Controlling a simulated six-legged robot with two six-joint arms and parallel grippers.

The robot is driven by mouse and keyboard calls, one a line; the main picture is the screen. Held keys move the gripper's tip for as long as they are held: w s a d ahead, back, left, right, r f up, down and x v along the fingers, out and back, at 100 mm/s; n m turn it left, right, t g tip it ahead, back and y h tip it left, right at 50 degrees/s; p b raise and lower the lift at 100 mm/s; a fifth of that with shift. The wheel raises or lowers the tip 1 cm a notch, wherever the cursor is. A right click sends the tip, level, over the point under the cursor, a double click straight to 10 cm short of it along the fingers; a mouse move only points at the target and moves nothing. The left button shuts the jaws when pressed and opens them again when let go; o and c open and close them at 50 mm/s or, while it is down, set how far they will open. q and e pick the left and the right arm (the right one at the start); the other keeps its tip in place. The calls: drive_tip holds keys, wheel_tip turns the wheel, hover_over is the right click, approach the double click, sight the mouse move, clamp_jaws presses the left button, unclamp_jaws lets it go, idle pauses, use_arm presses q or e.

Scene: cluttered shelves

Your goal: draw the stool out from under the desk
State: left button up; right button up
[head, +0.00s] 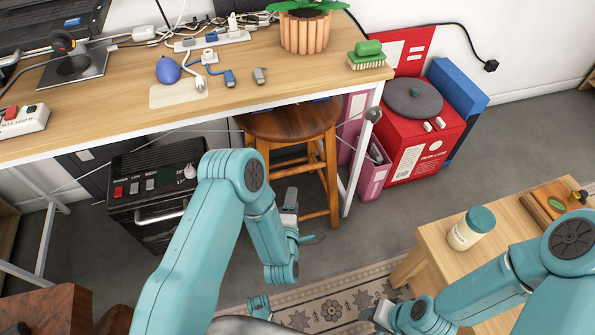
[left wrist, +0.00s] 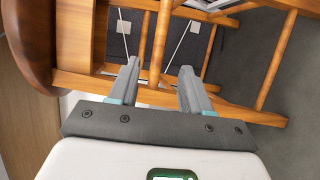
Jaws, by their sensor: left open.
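The wooden stool (head: 290,125) has a round brown seat and lighter legs. It stands under the front right part of the desk (head: 120,105), and the desk top hides part of the seat. My left gripper (head: 299,218) is in front of the stool's legs, below seat height. In the left wrist view, the stool (left wrist: 38,45) lies sideways, seat at the left. The left gripper (left wrist: 158,80) is open, its fingers pointing at a rung; I cannot tell whether they touch it. My right gripper (head: 376,314) is low near the rug, away from the stool; its jaws are unclear.
A black box with switches (head: 160,190) stands left of the stool. Right of it are a desk leg (head: 362,150), a pink file holder (head: 374,170) and a red box (head: 420,130). A low wooden table (head: 440,250) with a jar (head: 470,230) stands at right. Floor before the stool is clear.

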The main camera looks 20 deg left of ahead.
sight(297, 170)
use_arm(q)
drive_tip(key=b+x, duration=0.1)
drive_tip(key=x, duration=0.5)
drive_tip(key=b+x, duration=0.2)
drive_tip(key=x, duration=0.4)
drive_tip(key=shift+w+a+f+b, duration=0.15)
drive_tip(key=shift+w+f+b, duration=0.1)
drive_tip(key=shift+b, duration=0.05)
drive_tip(key=shift+w, duration=0.5)
drive_tip(key=shift+c, duration=0.3)
clamp_jaws()
